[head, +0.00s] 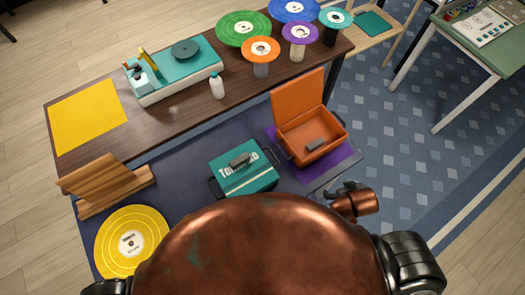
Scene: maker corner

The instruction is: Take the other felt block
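One small grey felt block (315,145) lies inside the open orange case (291,151), near its front side. A second small dark grey block (239,160) lies on the lid of the closed teal case (258,178). The copper wrist of my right arm shows right of the cases, with the dark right gripper (346,190) just in front of the purple mat and apart from both blocks. Its fingers are too small and foreshortened to read. My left gripper is not in view.
A wooden rack (105,184) and yellow record (131,243) are left of the teal case. Behind, a brown table (180,118) carries a teal turntable (178,72), a white bottle (217,87) and several records on stands. A purple mat (340,168) lies under the orange case.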

